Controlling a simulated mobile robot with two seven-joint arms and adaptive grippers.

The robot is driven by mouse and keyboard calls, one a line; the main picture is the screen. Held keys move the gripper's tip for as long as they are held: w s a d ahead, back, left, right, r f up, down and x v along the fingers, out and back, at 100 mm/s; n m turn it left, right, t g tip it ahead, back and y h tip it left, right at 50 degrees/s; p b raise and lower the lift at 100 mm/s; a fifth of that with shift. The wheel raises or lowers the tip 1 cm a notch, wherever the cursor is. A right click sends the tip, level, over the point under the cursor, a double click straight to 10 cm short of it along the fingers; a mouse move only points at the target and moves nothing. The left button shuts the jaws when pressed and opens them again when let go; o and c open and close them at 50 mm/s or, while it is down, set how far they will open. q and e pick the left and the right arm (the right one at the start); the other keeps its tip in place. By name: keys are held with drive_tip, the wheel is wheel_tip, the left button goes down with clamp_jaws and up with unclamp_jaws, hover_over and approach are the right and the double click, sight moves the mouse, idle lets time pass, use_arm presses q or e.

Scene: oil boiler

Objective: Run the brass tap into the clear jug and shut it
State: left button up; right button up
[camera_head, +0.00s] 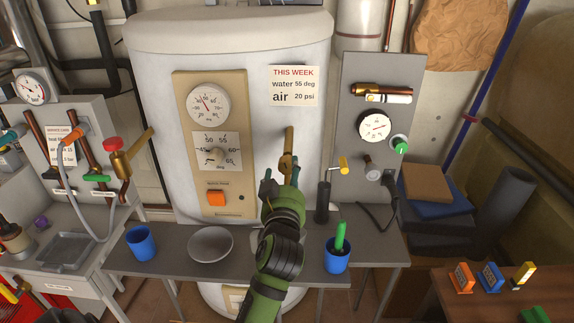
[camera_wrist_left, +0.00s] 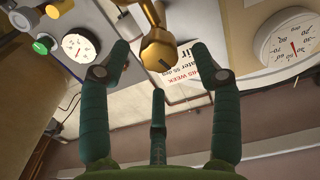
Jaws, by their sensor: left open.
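The brass tap (camera_head: 289,142) sticks out from the front of the white boiler tank, below the paper note. My left gripper (camera_head: 281,178) is just below and in front of it, with its green fingers spread. In the left wrist view, the tap's brass end (camera_wrist_left: 158,54) shows between the spread fingers of my left gripper (camera_wrist_left: 159,72), with visible gaps to the side fingers. I cannot make out a clear jug; my left arm hides part of the shelf below the tap. My right gripper is not in view.
The grey shelf (camera_head: 185,262) holds a blue cup (camera_head: 141,243), a pale bowl (camera_head: 210,244) and a blue cup (camera_head: 337,262) with a green item. A black-handled tool (camera_head: 323,202) stands right of my gripper. A dial panel (camera_head: 407,105) is further right.

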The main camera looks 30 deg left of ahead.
sight(287, 168)
use_arm(q)
drive_tip(key=shift+p+x, duration=0.4)
drive_tip(key=shift+x, duration=1.8)
drive_tip(key=c, duration=1.2)
drive_tip(key=shift+o, duration=0.3)
drive_tip(key=shift+r+m+p, duration=0.15)
drive_tip(key=shift+m+p, duration=0.5)
drive_tip(key=shift+m, duration=1.05)
drive_tip(key=o, duration=1.1)
drive_tip(key=shift+o, duration=0.2)
